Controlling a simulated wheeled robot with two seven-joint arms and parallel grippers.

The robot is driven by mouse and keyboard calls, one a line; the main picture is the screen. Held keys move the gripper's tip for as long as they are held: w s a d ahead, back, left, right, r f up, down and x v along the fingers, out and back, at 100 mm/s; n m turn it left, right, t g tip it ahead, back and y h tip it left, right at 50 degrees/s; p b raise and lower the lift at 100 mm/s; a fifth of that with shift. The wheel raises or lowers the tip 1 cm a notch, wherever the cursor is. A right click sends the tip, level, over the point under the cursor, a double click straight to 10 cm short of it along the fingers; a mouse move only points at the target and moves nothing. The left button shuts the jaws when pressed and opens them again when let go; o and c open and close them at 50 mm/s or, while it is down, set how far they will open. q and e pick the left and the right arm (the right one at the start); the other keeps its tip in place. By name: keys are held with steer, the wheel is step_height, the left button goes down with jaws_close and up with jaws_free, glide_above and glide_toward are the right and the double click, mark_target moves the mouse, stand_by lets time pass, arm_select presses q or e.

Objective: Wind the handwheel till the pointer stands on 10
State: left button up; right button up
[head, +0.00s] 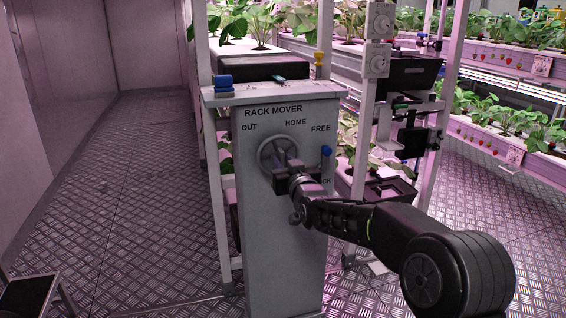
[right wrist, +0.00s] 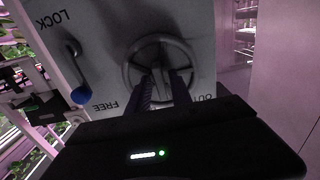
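The grey handwheel (head: 264,150) is on the front of the grey cabinet marked RACK MOVER (head: 280,240). It also shows in the right wrist view (right wrist: 128,82), with spokes inside its rim. My right gripper (head: 285,158) is at the wheel. In the right wrist view its two dark fingers (right wrist: 164,78) stand apart, with a gap between them, and reach over the lower part of the wheel. I cannot tell whether they touch a spoke. I cannot make out a pointer or the number 10. My left gripper is out of view.
A lever with a blue knob (head: 326,151) is right of the wheel; its knob is by the FREE mark. Plant racks (head: 475,125) stand behind and to the right.

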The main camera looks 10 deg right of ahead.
steer(key=shift+o, duration=0.5)
steer(key=shift+s+r, duration=0.1)
steer(key=shift+s, duration=0.4)
steer(key=s+p, duration=0.1)
steer(key=s, duration=0.5)
steer(key=shift+s+d, duration=0.25)
steer(key=shift+s, duration=0.15)
